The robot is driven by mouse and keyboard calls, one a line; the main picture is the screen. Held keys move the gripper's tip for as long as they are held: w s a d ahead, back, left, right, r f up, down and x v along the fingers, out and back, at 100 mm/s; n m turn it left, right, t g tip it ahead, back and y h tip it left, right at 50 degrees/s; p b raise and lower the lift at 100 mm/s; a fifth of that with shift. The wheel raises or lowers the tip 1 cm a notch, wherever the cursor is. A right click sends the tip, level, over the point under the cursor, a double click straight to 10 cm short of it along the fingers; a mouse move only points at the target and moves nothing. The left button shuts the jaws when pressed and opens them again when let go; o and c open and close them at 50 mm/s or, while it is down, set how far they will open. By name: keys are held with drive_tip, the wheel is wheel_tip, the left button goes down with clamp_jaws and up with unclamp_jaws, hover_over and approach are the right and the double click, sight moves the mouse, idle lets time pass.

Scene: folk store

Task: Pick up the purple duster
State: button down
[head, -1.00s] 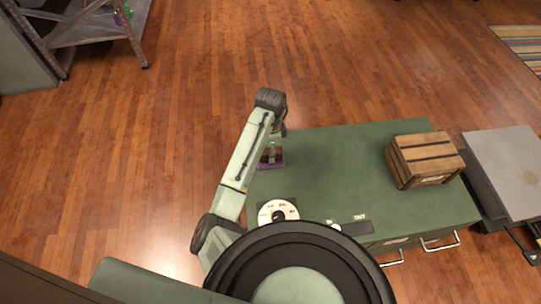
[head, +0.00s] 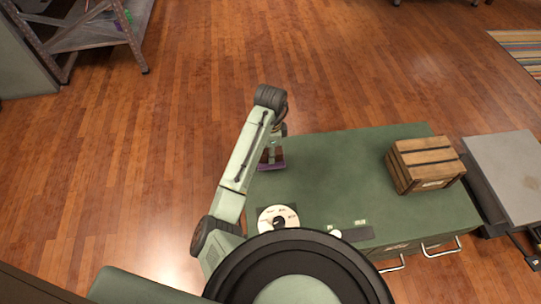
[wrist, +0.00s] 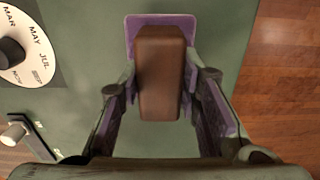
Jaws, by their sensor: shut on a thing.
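The purple duster (head: 270,167) is at the left edge of the green cabinet top. In the wrist view its brown handle (wrist: 160,75) stands up over a purple base (wrist: 131,38), which shows beyond and around it. My gripper (wrist: 159,82) is shut on the duster, with one finger at each side of the brown handle. In the head view my gripper (head: 271,155) is above the purple base, and the arm hides part of it. I cannot tell whether the base touches the cabinet top.
The green cabinet (head: 345,175) holds a round calendar disc (head: 278,218), a dark strip (head: 354,233) and a wooden crate (head: 426,164). A grey-topped unit (head: 508,175) stands at right. Wooden floor lies left of the cabinet; a metal shelf (head: 95,28) is at upper left.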

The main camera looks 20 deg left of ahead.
drive_tip(key=s+d+r+p, duration=0.1)
drive_tip(key=s+r, duration=0.1)
drive_tip(key=s, duration=1.4)
drive_tip(key=shift+r, duration=0.15)
drive_tip(key=shift+d, duration=0.1)
drive_tip(key=c, duration=1.8)
unclamp_jaws()
drive_tip(key=c, duration=0.4)
